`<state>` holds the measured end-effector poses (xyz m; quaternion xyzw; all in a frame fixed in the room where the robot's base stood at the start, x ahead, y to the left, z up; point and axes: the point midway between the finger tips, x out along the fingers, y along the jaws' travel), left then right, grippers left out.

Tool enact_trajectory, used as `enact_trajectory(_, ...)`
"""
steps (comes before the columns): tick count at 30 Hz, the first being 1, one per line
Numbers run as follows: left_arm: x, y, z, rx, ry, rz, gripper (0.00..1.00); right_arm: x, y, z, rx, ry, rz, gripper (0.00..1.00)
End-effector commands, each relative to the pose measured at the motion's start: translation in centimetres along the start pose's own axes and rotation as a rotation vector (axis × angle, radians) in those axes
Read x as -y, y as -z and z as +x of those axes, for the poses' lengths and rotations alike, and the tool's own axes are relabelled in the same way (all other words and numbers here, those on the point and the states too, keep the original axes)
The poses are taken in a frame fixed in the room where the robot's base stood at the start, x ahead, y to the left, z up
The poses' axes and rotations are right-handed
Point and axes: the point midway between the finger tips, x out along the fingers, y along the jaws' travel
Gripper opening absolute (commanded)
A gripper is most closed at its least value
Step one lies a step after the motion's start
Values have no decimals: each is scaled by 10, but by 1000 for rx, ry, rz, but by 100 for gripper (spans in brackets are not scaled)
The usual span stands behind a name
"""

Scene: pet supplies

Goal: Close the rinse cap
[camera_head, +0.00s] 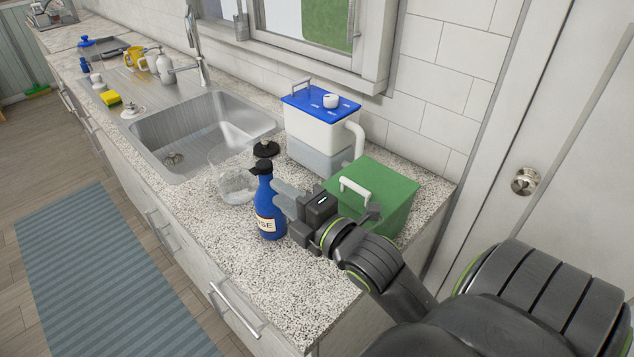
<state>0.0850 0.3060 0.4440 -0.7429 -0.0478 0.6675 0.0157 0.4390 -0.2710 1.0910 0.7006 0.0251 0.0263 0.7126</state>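The blue rinse bottle (267,208) stands upright near the counter's front edge, with a pale label ending in "SE". Its neck has a black top (261,166). A round black cap piece (266,149) shows just above and behind the neck; I cannot tell whether it is joined to the bottle. My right gripper (280,197) is at the bottle's right side, its grey fingers pointing at the upper body. The fingers overlap in view, so their gap and any contact with the bottle are unclear. My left gripper is not in view.
A clear bowl (233,183) sits just left of the bottle. A green box with a white handle (391,190) and a blue-lidded clear tank (315,133) stand behind my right gripper. The sink (190,139) lies further left. Bare counter (295,287) is in front.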

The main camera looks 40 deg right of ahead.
Motion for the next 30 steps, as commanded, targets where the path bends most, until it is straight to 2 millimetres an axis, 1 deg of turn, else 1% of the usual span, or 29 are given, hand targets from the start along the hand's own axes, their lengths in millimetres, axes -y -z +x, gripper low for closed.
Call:
enact_trajectory(1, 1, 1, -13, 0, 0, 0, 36, -4, -1, -6, 2, 9, 5, 26)
enact_trajectory(6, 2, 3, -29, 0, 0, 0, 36, -5, -1, -25, 4, 8, 4, 26)
enact_trajectory(13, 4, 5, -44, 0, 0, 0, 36, -4, 0, -53, 4, 7, 5, 26)
enact_trajectory(18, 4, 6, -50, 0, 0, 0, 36, -2, 0, -70, 1, 7, 3, 26)
enact_trajectory(21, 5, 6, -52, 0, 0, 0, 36, -1, 0, -76, 2, 5, 2, 26)
enact_trajectory(30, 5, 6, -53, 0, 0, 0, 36, -1, 0, -81, 2, 2, 3, 26)
